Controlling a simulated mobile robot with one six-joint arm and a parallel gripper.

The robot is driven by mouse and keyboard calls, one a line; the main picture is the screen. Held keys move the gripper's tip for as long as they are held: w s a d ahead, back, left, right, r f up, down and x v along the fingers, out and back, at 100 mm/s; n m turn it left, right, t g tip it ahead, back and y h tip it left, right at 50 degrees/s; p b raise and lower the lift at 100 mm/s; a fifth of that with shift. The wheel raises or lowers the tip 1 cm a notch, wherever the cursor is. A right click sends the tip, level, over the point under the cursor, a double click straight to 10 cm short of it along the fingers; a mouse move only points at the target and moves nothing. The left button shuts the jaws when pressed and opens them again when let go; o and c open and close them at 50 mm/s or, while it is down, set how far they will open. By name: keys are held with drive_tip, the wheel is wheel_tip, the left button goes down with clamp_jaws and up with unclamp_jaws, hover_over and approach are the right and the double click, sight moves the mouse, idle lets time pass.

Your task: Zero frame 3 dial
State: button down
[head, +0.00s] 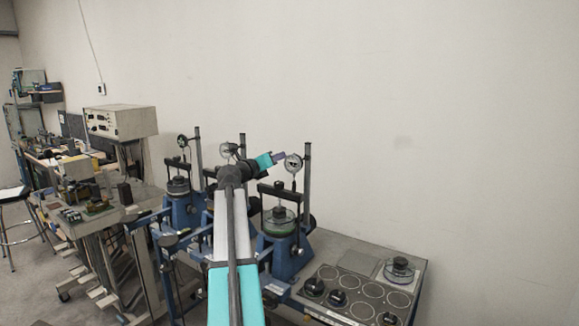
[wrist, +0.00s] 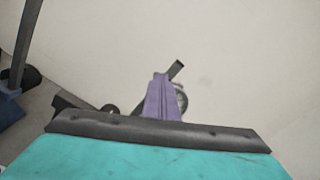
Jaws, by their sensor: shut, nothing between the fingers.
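Three blue lever frames stand in a row, each with a dial on a post. I see no number on them. The rightmost frame (head: 285,262) carries a round pale dial (head: 293,163) beside a dark upright post (head: 307,165). My gripper (head: 281,156) is shut and empty, its purple fingertips just left of that dial; I cannot tell whether they touch it. In the wrist view the shut fingers (wrist: 162,98) partly hide a round dial (wrist: 182,98), of which only the right edge shows. The dial's reading is too small to make out.
The middle dial (head: 227,150) and left dial (head: 183,140) stand behind and left of my arm. A bench top (head: 340,262) with round dishes and dark knobs lies at lower right. A cluttered bench with a beige box (head: 120,121) is at left. The wall above is bare.

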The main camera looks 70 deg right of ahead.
drive_tip(key=shift+s+a+r+p, duration=0.2)
drive_tip(key=shift+s+r+p, duration=0.3)
drive_tip(key=shift+p, duration=1.05)
drive_tip(key=shift+s+a+r+p, duration=0.2)
drive_tip(key=shift+s+p, duration=0.5)
drive_tip(key=shift+p, duration=0.8)
drive_tip(key=shift+s+a+r, duration=0.1)
drive_tip(key=shift+s, duration=0.5)
idle(0.4)
drive_tip(key=shift+w+r, duration=0.15)
drive_tip(key=shift+r, duration=0.35)
idle(0.4)
drive_tip(key=shift+v, duration=3)
